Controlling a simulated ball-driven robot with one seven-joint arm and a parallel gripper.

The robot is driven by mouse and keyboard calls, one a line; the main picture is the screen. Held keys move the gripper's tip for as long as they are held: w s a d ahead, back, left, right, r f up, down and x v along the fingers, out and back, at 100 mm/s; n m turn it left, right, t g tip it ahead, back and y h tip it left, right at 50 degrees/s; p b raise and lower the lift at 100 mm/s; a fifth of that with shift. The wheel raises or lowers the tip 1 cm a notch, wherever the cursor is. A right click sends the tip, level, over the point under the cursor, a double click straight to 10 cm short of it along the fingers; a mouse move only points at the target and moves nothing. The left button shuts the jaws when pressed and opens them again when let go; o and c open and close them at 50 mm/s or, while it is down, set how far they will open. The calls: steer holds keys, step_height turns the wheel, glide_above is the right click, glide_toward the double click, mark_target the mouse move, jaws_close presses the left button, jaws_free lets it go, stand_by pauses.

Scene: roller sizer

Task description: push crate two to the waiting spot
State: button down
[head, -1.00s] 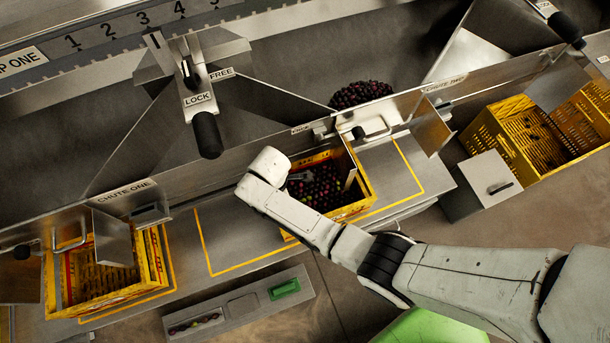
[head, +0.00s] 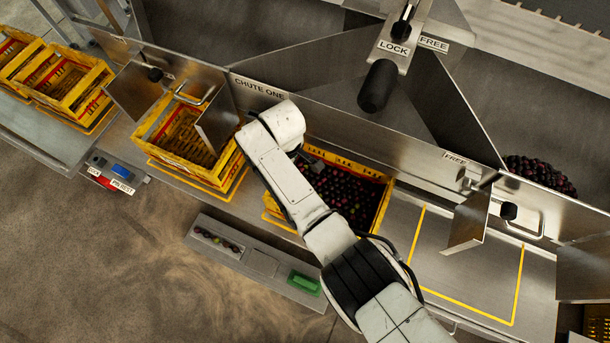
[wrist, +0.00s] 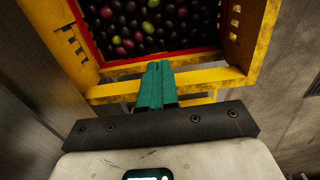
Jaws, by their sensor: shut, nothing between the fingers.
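A yellow crate (head: 378,212) full of dark olives, which I take as crate two, stands on the steel shelf between the two chutes. It covers most of the middle floor area, and its front left part is hidden behind my arm. In the wrist view its yellow rim (wrist: 205,76) and the olives fill the top. My gripper (wrist: 157,68) has its teal fingers together at the crate's rim, with nothing between them. Whether they touch it I cannot tell. In the head view the gripper is mostly hidden by my arm.
An emptier yellow crate (head: 190,172) stands left under chute one. An empty yellow-outlined spot (head: 455,262) lies right. Open gate plates (head: 468,220) and a lock lever (head: 380,85) stand out behind. A tray with a green block (head: 304,283) sits in front.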

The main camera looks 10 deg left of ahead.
steer(key=shift+a, duration=0.3)
steer(key=shift+r, duration=0.1)
step_height(320, 180, up, 10)
steer(key=p, duration=0.9)
steer(key=shift+p, duration=0.4)
steer(key=shift+d, duration=0.1)
